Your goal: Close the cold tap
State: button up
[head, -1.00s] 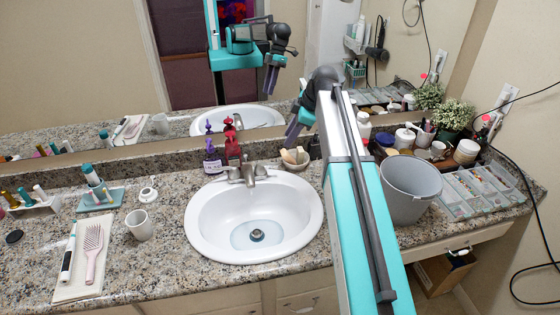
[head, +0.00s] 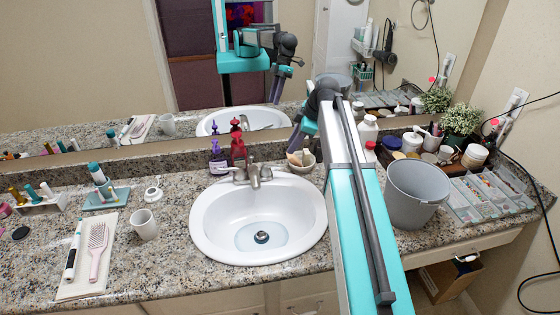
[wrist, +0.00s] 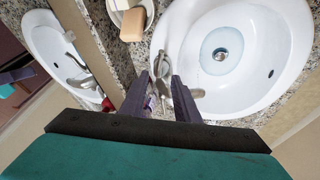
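The metal faucet (head: 254,174) stands behind the white sink (head: 205,228), with a lever at each side of its spout. In the wrist view, the right-hand lever (wrist: 162,63) lies just beyond and roughly between my fingertips; I cannot tell whether they touch it. My gripper (head: 292,150) points down above the counter, right of the faucet and near the soap dish. In the wrist view my gripper (wrist: 161,76) has its two fingers apart with nothing held. Pale blue water lies around the drain (head: 261,237); I cannot make out a running stream.
A soap dish (head: 301,163) stands right of the faucet, and purple (head: 217,160) and red (head: 238,142) bottles stand behind its left side. A grey bin (head: 414,192) is right of my arm. The mirror closes off the back.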

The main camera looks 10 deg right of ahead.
aim_at(279, 165)
jog(key=p+x, duration=0.2)
jog(key=x, duration=0.9)
jog(key=shift+f, duration=0.15)
grip_shut()
